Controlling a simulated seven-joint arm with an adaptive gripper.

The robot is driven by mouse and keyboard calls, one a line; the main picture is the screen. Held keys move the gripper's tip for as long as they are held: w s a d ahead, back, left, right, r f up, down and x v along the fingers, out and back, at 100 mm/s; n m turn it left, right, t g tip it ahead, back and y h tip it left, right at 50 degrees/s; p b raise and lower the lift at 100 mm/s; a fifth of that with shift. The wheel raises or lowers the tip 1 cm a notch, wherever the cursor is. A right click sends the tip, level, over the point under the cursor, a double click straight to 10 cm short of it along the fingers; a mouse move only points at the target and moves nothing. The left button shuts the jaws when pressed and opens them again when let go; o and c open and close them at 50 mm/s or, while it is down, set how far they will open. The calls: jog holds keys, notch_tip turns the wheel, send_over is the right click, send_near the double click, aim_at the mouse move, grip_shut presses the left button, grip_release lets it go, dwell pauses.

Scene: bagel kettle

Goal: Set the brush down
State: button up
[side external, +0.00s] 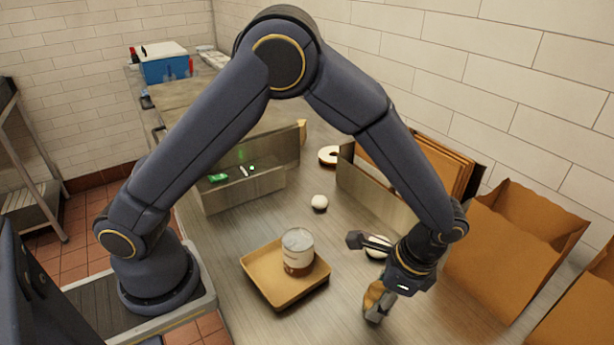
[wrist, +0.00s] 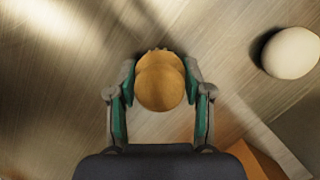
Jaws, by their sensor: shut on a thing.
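My gripper (side external: 376,306) is low over the steel counter, to the right of the brown tray. Its fingers are closed on the sides of a rounded tan wooden piece, which I take to be the brush (side external: 371,294). In the wrist view the brush (wrist: 160,82) sits between the two green-padded fingers (wrist: 160,90), seen nearly end-on. A ragged darker edge shows at its far side. I cannot tell whether the brush touches the counter.
A brown tray (side external: 268,290) holds a glass jar (side external: 298,252) with brown contents. White balls lie at the middle (side external: 320,202) and beside my wrist (side external: 377,246). Counter between tray and gripper is clear.

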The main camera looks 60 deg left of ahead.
jog(key=o, duration=1.2)
jog(key=shift+f, duration=0.1)
jog(key=shift+c, duration=0.2)
jog(key=v, duration=1.2)
jog(key=a+r+n+t+h, duration=0.1)
jog(key=a+r+n, duration=0.1)
jog(key=a+r, duration=0.35)
jog(key=s+a+r+n+t, duration=0.3)
jog(key=s+a+n, duration=0.1)
jog(key=s+a, duration=0.3)
jog(key=s+a+r+n+t+h, duration=0.1)
jog(key=s+a+r+n+t, duration=0.2)
jog(key=s+a, duration=0.4)
jog(key=a+n, duration=0.1)
jog(key=a, duration=0.1)
jog(key=shift+a, duration=0.4)
